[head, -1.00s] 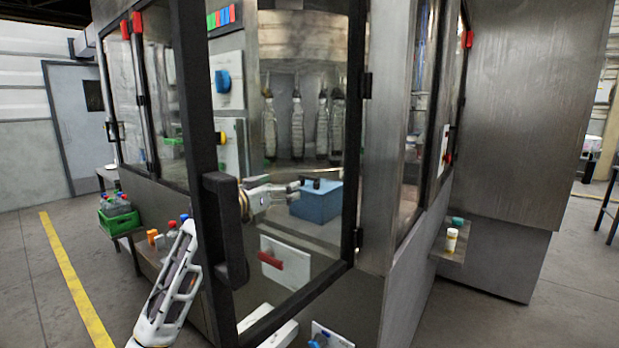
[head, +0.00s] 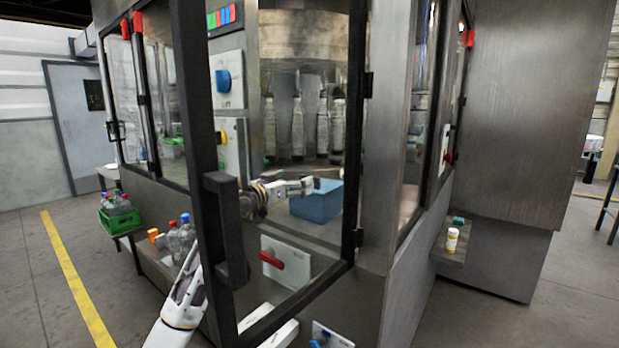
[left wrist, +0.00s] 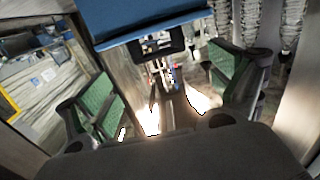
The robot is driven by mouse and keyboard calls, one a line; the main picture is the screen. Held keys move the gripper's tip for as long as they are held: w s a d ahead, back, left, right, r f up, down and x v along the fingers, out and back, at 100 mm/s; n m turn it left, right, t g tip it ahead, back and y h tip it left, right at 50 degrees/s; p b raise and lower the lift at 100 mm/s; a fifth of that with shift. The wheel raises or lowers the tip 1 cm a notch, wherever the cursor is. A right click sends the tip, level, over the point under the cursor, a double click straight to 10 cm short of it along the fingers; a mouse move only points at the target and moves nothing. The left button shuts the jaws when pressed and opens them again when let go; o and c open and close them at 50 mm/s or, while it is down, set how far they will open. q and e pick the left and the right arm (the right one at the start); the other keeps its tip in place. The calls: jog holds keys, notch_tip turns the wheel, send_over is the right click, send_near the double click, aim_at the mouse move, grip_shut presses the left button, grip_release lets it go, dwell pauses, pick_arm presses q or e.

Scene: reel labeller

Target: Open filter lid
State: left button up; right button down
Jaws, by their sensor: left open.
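The filter lid appears to be the blue box-like part (head: 317,205) inside the machine; it also shows as a blue panel (left wrist: 150,20) at the top of the left wrist view. A black bracket-like handle (left wrist: 157,46) sits on its edge. My left gripper (head: 308,186) is at the box's upper left edge in the head view. In the left wrist view the gripper (left wrist: 165,85) has its green-padded fingers spread wide, with the handle between and beyond them. Nothing is held. Contact with the handle cannot be told. My right gripper is not in view.
A dark door frame with a black handle (head: 226,230) stands in front of my left arm. A red lever on a white plate (head: 287,262) is below. Bottles (head: 181,238) stand on a side ledge, and a green crate (head: 121,217) is at the left.

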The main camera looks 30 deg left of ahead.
pick_arm(q)
jog(key=shift+w+d, duration=0.2)
jog(key=shift+w, duration=2.6)
jog(key=shift+w+d, duration=0.1)
jog(key=shift+w, duration=1.1)
jog(key=c, duration=1.5)
jog(key=shift+o, duration=0.2)
